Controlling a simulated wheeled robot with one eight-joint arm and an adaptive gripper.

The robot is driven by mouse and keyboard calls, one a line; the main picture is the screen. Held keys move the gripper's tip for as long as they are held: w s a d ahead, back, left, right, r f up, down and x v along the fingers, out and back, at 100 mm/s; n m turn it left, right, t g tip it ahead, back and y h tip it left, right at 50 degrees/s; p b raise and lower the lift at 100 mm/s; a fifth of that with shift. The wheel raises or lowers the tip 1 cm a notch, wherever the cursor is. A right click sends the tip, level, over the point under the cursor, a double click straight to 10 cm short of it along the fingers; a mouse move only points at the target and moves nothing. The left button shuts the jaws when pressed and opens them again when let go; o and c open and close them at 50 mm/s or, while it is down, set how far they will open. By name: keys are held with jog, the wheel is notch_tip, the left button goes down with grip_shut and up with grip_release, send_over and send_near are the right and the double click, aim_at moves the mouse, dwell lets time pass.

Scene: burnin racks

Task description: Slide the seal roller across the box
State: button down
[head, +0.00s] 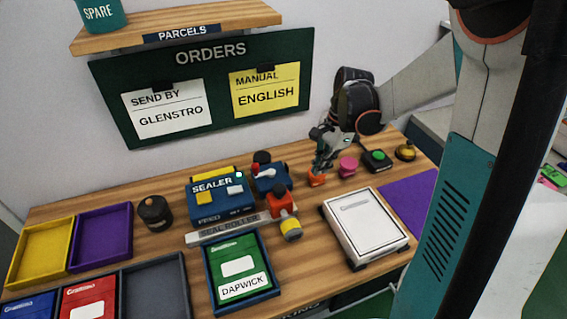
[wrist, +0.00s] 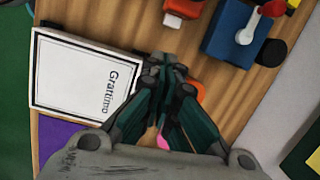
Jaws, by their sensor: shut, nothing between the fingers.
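The seal roller, a red-orange block (head: 281,203) with a yellow end (head: 291,230), sits at the right end of a grey rail (head: 222,232) lettered SEAL ROLLER. It shows partly at the top of the wrist view (wrist: 183,8). A green box (head: 237,261) with a DAPWICK label lies in a blue tray (head: 276,292) in front of the rail. My gripper (head: 316,172) is shut and empty, to the right of and behind the roller, apart from it. Its fingers (wrist: 165,66) partly hide an orange item in the wrist view.
The blue sealer (head: 225,209) stands behind the rail, beside a blue lever unit (head: 270,182). A white box (head: 366,226) lies at right. An orange item (head: 316,181), a pink knob (head: 348,166) and a green button (head: 378,156) stand near my gripper.

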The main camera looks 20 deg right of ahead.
jog(key=shift+m, duration=0.7)
jog(key=b+x, duration=0.1)
jog(key=x, duration=0.2)
jog(key=d+b+x, duration=0.1)
jog(key=x, duration=0.3)
jog(key=b+x, duration=0.1)
jog(key=x, duration=0.3)
jog(key=shift+w+d+f+b, duration=0.2)
jog(key=shift+w+f+b, duration=0.05)
jog(key=shift+f+b, duration=0.1)
jog(key=a, duration=0.3)
jog(key=shift+a+b, duration=0.15)
jog(key=shift+b, duration=0.25)
jog(key=shift+a+r, duration=0.1)
jog(key=shift+a, duration=0.3)
jog(key=a+b, duration=0.1)
jog(key=a, duration=2.6)
jog(key=shift+a, duration=0.2)
